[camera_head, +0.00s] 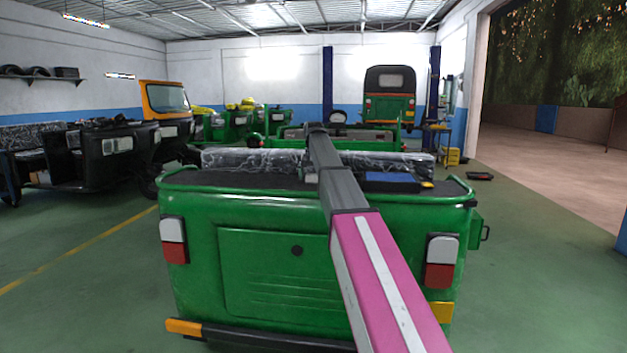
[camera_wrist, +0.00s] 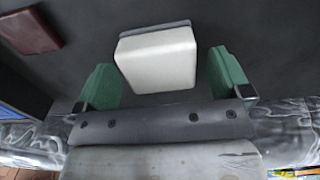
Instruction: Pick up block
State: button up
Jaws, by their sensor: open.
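In the wrist view, a pale block (camera_wrist: 157,62) with a grey far edge rests on a dark flat surface. My gripper (camera_wrist: 164,84) is open, with one green-padded finger on each side of the block. I cannot tell how far above the surface the fingers are. In the head view, my arm reaches over the dark top (camera_head: 255,184) of the green rickshaw's rear and mostly hides the gripper and block.
A dark red flat item (camera_wrist: 30,31) and a blue item (camera_wrist: 17,105) lie left in the wrist view. The blue item also shows in the head view (camera_head: 392,178). A plastic-wrapped seat (camera_head: 250,158) stands behind the dark top. Open floor (camera_head: 550,260) is at right.

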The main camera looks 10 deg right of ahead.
jog(key=shift+f, duration=0.15)
jog(key=c, duration=1)
